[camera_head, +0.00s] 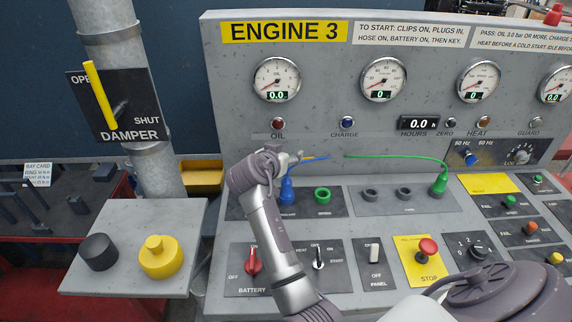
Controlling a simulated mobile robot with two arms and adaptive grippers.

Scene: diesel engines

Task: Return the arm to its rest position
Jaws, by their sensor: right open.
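My right arm reaches up from the bottom right across the control panel (345,290). My right gripper (298,158) is at the arm's far end, in front of the panel's upright face and just above the blue plug (287,192). It is small and partly hidden by my wrist; it is open, and I see nothing held in it. The blue plug stands upright at its socket, its lower part partly behind my arm. A green plug (439,184) stands to the right, with a green cable (400,157) running left from it. My left gripper is out of view.
A red battery switch (253,262) and a black key switch (318,257) flank my forearm. A red stop button (428,248) is to the right. The damper pipe (150,165) and a side shelf with a yellow knob (160,257) stand left. Gauges (276,79) line the upright face.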

